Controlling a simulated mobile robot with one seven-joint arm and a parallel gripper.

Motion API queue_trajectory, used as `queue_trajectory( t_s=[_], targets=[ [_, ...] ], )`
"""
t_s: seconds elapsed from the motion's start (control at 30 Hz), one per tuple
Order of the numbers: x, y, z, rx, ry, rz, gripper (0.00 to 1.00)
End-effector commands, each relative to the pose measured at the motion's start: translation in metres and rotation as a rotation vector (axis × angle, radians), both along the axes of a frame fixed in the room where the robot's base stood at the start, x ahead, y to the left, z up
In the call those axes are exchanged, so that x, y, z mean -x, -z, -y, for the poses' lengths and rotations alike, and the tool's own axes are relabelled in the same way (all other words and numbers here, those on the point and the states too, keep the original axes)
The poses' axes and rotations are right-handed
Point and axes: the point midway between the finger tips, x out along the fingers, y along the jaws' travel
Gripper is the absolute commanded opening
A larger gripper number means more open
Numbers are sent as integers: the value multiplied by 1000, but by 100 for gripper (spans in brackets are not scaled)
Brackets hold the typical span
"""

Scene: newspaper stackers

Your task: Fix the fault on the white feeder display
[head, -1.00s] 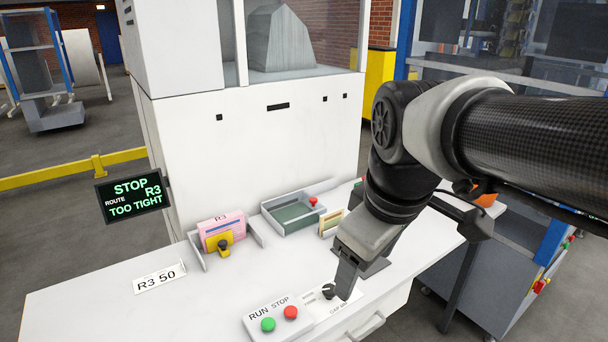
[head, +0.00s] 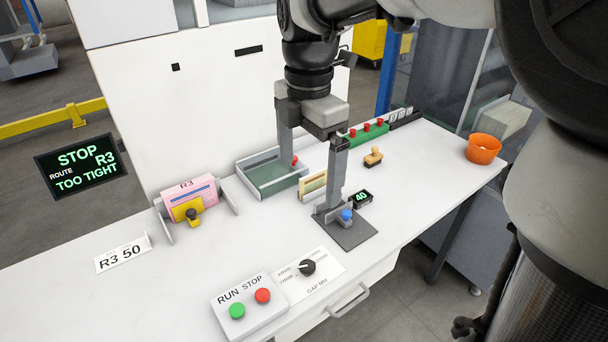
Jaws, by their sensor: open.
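The black display (head: 80,166) at left reads "STOP ROUTE R3 TOO TIGHT" in green. A black dial (head: 307,267) sits on a white panel marked "GAP MM" near the table's front edge. Left of it is the RUN STOP box (head: 243,318), with a green button (head: 237,311) and a red button (head: 263,296). A card reading "R3 50" (head: 123,254) lies at the left. My gripper (head: 312,180) is open and empty, behind the dial and apart from it. Its nearer finger hangs over or in front of a dark plate with a blue button (head: 346,215).
A small display reading "40" (head: 362,199) stands beside the blue button. Pink R3 papers (head: 190,190) stand in a holder, with a grey-green tray (head: 270,176) behind. A wooden-handled stamp (head: 373,157) and an orange bowl (head: 484,149) are at right. The table's front left is clear.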

Motion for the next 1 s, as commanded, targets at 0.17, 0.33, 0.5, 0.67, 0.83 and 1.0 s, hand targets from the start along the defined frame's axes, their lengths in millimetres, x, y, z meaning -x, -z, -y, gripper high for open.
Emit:
queue_trajectory(
  t_s=[0.17, 0.33, 0.5, 0.67, 0.83, 1.0],
  targets=[
    [1, 44, 0, 1, 0, -1, 100],
    [0, 58, 0, 0, 1, 0, 100],
    [0, 57, 0, -1, 2, 1, 100],
    [0, 57, 0, 0, 2, 0, 100],
    [0, 57, 0, 0, 2, 0, 100],
    [0, 55, 0, 0, 2, 0, 100]
  ],
)
